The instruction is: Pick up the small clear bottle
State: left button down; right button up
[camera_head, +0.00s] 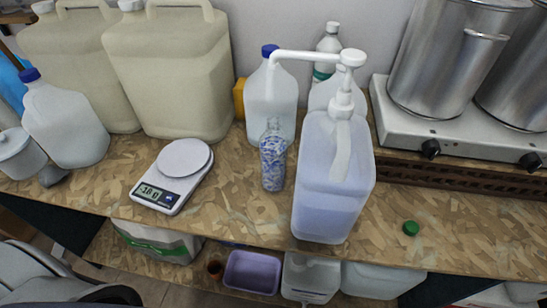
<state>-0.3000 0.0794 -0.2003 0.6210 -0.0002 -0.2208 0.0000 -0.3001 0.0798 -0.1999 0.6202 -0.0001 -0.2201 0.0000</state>
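The small clear bottle (272,155) stands upright on the wood-chip worktop (240,205), near the middle of the head view. It has a clear top and a blue-and-white patterned body. It stands in front of a white jug with a blue cap (271,92) and just left of a large pump jug (333,180). Nothing holds the bottle, and its front is unobstructed. No fingertips of my left or right gripper show in this view; only grey and black parts appear at the bottom left corner.
A digital scale (172,177) lies left of the bottle, with large beige canisters (175,70) behind it. Steel pots (452,60) stand on a hotplate (455,132) at right. A green cap (411,228) lies on the right worktop. A purple tub (252,272) sits below the front edge.

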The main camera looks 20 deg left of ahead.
dwell(0.4)
pick_arm(q)
jog(key=shift+c, duration=1.8)
grip_release()
